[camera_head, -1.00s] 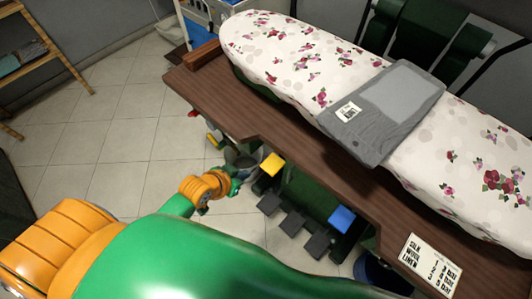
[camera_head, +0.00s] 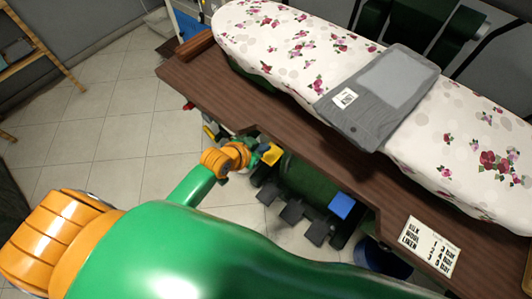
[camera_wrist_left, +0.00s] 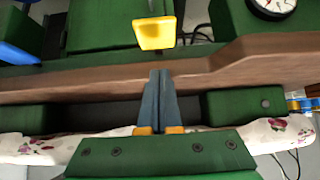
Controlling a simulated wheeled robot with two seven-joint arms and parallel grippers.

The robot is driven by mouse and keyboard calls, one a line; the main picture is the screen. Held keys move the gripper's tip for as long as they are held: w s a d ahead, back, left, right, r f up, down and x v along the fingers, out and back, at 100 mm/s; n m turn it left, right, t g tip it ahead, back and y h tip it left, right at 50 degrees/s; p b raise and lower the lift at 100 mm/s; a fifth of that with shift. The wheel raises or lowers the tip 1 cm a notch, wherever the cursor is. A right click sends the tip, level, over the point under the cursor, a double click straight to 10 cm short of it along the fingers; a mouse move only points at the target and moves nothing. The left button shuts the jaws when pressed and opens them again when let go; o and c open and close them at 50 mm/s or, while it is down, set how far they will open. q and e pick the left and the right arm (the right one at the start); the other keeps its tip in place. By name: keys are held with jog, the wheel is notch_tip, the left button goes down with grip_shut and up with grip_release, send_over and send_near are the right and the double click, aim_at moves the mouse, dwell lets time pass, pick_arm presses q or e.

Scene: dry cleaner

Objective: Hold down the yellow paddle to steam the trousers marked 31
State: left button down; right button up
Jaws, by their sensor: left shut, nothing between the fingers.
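The grey folded trousers (camera_head: 400,82) lie on the flowered ironing board (camera_head: 285,45), with a white tag (camera_head: 345,98) whose number is too small to read. The yellow paddle (camera_head: 271,154) stands out below the front edge of the wooden table. It also shows in the left wrist view (camera_wrist_left: 154,34), just beyond my fingertips. My left gripper (camera_head: 256,158) is close beside the paddle in the head view. Its fingers are shut and empty in the left wrist view (camera_wrist_left: 160,72), with a small gap in the picture to the paddle. My right gripper is out of view.
A blue paddle (camera_head: 342,206) sits to the right of the yellow one, with several dark pedals (camera_head: 292,212) below. The wooden table edge (camera_head: 300,160) runs close by. A pressure card (camera_head: 430,245) lies on the table. A gauge (camera_wrist_left: 273,6) shows in the wrist view.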

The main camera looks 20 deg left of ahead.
aim_at(265, 159)
pick_arm(q)
jog(key=f, duration=0.1)
jog(key=w+f, duration=0.1)
jog(key=f, duration=0.1)
jog(key=f+b, duration=0.1)
jog(key=shift+w+d+f, duration=0.25)
jog(key=shift+f, duration=0.5)
jog(key=shift+f, duration=0.1)
jog(key=f+b, duration=0.1)
jog(key=f+t+b, duration=0.1)
jog(key=b, duration=0.1)
jog(key=shift+s+a+f, duration=0.1)
jog(key=shift+s+f, duration=0.1)
jog(key=shift+s, duration=0.1)
jog(key=shift+s+f, duration=0.1)
jog(key=shift+f, duration=0.3)
jog(key=shift+r, duration=0.25)
dwell(2.2)
